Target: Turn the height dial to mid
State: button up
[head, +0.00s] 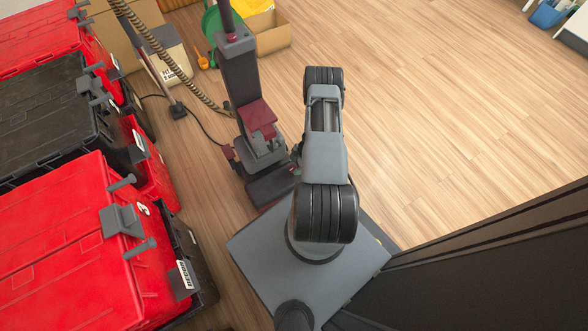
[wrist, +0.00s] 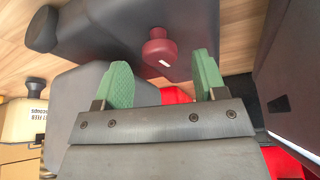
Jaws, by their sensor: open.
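The dial is a dark red knob with a white mark (wrist: 159,50), on a dark grey housing (wrist: 95,25) in the wrist view. The mark points down and slightly right in the picture; no scale is readable. My gripper (wrist: 163,78) is open and empty, with green fingertips. The knob shows between and just beyond the tips, apart from both. In the head view, an upright vacuum cleaner (head: 240,75) with dark red parts stands beside my arm.
Stacked red totes (head: 60,240) and a black tote (head: 45,120) line the left. A ribbed hose (head: 170,65) and a cord run by the vacuum. A pale bin (head: 165,62) and an open cardboard box (head: 272,40) stand behind. Wooden floor (head: 450,110) on the right is clear.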

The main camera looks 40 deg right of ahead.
jog(key=shift+x, duration=1)
